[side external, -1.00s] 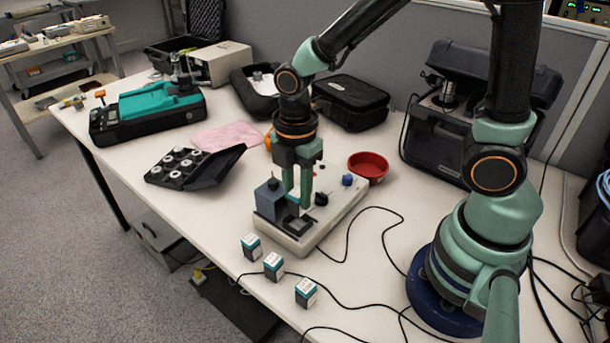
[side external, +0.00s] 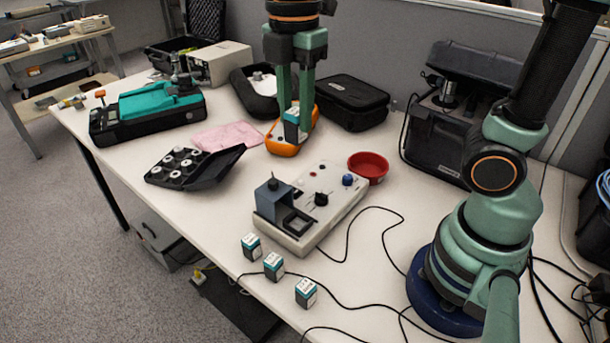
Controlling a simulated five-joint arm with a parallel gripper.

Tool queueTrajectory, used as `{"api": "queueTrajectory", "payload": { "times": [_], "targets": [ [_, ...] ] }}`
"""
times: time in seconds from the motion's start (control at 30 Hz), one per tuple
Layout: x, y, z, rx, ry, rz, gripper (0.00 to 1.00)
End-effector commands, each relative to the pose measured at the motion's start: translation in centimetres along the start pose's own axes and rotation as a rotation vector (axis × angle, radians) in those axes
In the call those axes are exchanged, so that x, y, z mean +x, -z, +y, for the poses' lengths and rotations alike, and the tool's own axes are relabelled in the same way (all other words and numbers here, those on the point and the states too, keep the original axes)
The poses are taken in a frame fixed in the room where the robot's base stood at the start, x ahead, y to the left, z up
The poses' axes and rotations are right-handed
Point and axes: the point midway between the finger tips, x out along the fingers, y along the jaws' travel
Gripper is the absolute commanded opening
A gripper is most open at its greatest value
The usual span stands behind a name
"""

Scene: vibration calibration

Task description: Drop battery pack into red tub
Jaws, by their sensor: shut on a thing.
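My gripper (side external: 294,108) is raised at the upper middle of the side external view, shut on a teal and white battery pack (side external: 291,126). The fingers point down, with the pack between their tips. The red tub (side external: 368,167) is a small round open bowl on the table, to the right of and lower in the picture than the held pack. Three similar packs stand near the front table edge: one at left (side external: 251,246), one in the middle (side external: 273,267) and one at right (side external: 306,293).
The grey calibration unit (side external: 310,215) with knobs and an open slot sits between the packs and the tub. An orange meter (side external: 283,148) shows behind the held pack. A black tray (side external: 190,165), pink cloth (side external: 228,136), black case (side external: 350,100) and loose cables (side external: 390,222) lie around.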

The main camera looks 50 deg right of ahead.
Motion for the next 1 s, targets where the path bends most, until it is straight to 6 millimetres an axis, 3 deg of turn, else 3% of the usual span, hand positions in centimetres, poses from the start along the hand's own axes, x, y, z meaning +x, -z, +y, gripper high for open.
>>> {"api": "queueTrajectory", "payload": {
  "times": [0.27,0.43,0.57,0.73,1.0],
  "targets": [
    [0.2,-0.2,0.2,0.002,0.000,0.000,0.00],
    [1.7,-2.8,1.6,0.010,0.004,-0.001,0.00],
    [4.1,-7.0,3.2,0.015,0.007,0.000,0.00],
    [7.7,-13.7,4.2,0.016,0.006,0.001,0.00],
    [13.1,-23.6,2.6,0.012,0.005,0.003,0.00]
  ]
}}
